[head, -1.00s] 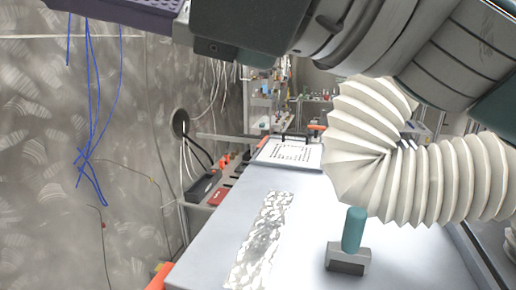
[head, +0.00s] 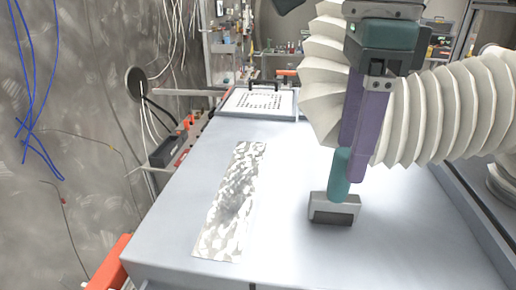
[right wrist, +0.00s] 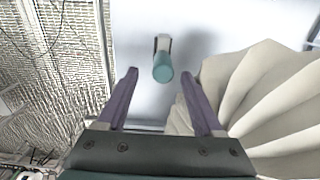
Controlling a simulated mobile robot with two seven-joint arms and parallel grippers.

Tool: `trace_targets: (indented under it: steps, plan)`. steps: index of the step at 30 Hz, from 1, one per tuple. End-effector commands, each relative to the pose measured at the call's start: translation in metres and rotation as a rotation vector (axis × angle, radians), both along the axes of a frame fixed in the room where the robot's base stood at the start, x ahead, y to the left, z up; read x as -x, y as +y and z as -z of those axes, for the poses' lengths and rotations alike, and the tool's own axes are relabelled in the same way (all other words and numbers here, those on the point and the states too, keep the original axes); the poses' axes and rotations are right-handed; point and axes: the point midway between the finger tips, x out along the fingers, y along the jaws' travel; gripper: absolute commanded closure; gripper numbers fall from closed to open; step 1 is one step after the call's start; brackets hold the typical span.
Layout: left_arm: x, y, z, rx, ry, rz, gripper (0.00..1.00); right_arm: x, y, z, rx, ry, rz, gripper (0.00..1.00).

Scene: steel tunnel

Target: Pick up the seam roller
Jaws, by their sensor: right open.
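The seam roller stands on the pale table (head: 280,245), with its teal handle (head: 338,178) pointing up from a grey head (head: 334,208). In the right wrist view its handle (right wrist: 163,68) lies ahead of the fingertips, roughly centred between them. My right gripper (head: 352,162) is open, with purple fingers pointing down. In the head view the fingers overlap the upper part of the handle. In the right wrist view the fingers (right wrist: 160,85) are spread with nothing between them. My left gripper is not in view.
A large white corrugated hose (head: 445,110) runs behind and right of my right gripper. A patterned metallic strip (head: 235,200) lies left of the roller. A white printed board (head: 258,103) lies at the table's far end. An orange object (head: 108,265) is at the front left edge.

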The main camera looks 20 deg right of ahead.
Motion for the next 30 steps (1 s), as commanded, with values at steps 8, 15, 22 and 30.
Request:
trace_targets:
  steps: [8,15,22,30]
  plan:
    - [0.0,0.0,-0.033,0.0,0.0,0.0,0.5,-0.002,0.001,0.021,-0.003,0.007,0.0,0.32]
    - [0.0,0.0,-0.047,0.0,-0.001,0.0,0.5,-0.004,0.001,0.053,-0.002,0.001,-0.001,0.32]
    - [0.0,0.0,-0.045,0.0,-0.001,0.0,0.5,-0.004,0.001,0.057,-0.002,-0.001,-0.003,0.32]
    - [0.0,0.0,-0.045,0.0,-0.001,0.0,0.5,-0.004,0.001,0.056,-0.002,-0.001,-0.002,0.62]
